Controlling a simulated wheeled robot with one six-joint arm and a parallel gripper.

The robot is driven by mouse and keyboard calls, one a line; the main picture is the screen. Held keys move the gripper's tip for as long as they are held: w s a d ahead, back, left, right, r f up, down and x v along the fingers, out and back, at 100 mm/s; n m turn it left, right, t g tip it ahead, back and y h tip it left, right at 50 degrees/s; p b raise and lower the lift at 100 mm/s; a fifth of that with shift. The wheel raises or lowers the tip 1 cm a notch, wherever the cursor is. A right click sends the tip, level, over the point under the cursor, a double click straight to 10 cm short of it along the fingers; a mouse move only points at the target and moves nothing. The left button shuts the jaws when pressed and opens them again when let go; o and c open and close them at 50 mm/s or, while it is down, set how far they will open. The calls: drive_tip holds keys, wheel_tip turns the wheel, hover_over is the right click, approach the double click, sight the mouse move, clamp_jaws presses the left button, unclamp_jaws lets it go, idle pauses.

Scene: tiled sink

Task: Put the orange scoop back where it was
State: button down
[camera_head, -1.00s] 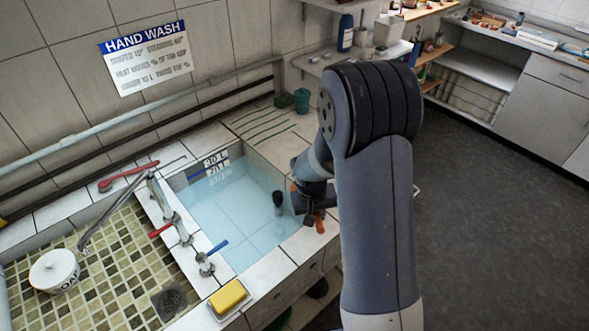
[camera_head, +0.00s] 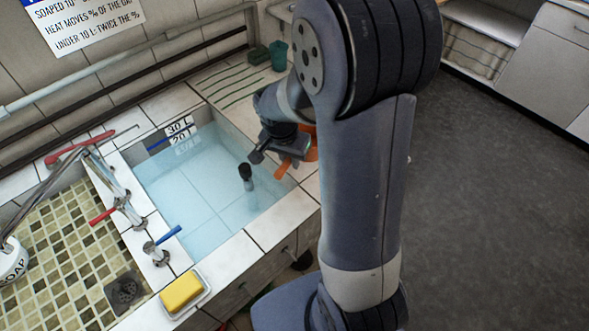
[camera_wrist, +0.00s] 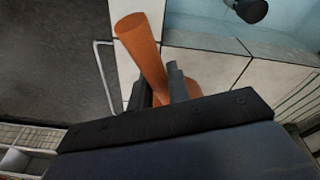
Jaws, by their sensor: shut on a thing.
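My gripper (camera_head: 273,153) is shut on the orange scoop (camera_head: 283,170), above the right rim of the water-filled basin (camera_head: 234,248). In the wrist view the scoop's round orange handle (camera_wrist: 143,45) sticks up and out between the two dark fingers of my gripper (camera_wrist: 160,88). Its wider orange part shows beside the right finger and is mostly hidden by the gripper body. In the head view, part of the scoop is hidden behind the gripper and my arm.
A black-topped stick (camera_head: 246,172) stands in the water close to the gripper. Taps (camera_head: 122,200) and a yellow sponge (camera_head: 181,291) are to the left. A teal cup (camera_head: 279,56) and a green block (camera_head: 259,54) stand on the grooved drainboard (camera_head: 232,84) behind.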

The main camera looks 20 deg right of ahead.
drive_tip(key=shift+f, duration=2.85)
drive_tip(key=shift+f, duration=0.2)
drive_tip(key=c, duration=1.3)
unclamp_jaws()
drive_tip(key=shift+c, duration=0.2)
drive_tip(key=shift+r, duration=0.15)
drive_tip(key=r, duration=0.4)
drive_tip(key=a+r, duration=0.1)
drive_tip(key=r, duration=0.3)
drive_tip(key=s+a+r, duration=0.1)
drive_tip(key=r, duration=0.3)
drive_tip(key=shift+f, duration=0.15)
